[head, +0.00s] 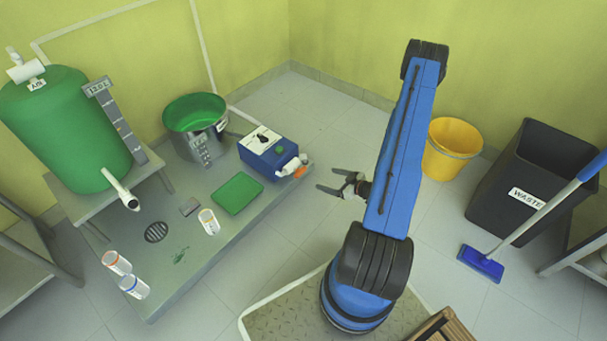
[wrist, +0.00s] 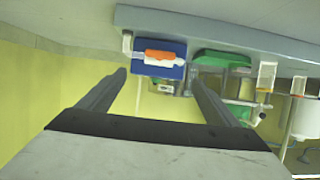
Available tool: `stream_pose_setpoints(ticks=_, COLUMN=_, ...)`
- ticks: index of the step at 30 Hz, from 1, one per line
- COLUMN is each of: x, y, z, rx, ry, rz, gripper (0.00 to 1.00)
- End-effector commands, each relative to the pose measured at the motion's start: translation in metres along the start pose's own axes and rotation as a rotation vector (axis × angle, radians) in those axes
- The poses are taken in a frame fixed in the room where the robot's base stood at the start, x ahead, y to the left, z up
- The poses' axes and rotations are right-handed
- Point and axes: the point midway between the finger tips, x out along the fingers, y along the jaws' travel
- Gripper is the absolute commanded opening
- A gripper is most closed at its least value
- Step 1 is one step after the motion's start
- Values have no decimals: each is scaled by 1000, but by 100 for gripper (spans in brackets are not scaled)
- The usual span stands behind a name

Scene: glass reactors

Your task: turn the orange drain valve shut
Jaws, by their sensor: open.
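The orange drain valve (head: 300,172) is a small orange handle at the white outlet on the right end of a blue box (head: 262,160). In the wrist view, which looks upside down, the orange handle (wrist: 160,57) lies crosswise over a white part on the blue box (wrist: 150,71). My gripper (head: 325,178) is open and empty, a short way right of the valve, its fingers pointing toward it. In the wrist view the fingertips (wrist: 158,75) stand either side of the box, and the handle shows between and slightly above them. They look apart from the valve.
A green tank (head: 65,130) stands at left. A yellow bucket (head: 452,150) and black waste bin (head: 525,180) stand at right.

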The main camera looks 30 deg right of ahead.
Motion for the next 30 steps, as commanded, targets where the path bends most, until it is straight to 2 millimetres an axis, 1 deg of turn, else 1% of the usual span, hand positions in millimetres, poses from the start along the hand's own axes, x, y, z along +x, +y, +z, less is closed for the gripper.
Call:
stream_pose_setpoints(ticks=14, x=69, y=-2, z=0, rx=-3, ry=-2, rz=-4, gripper=84)
stream_pose_setpoints(ticks=24, x=125, y=-2, z=0, rx=-3, ry=-1, rz=-4, gripper=84)
stream_pose_setpoints(ticks=30, x=151, y=-1, z=0, rx=-2, ry=-2, rz=-2, gripper=84)
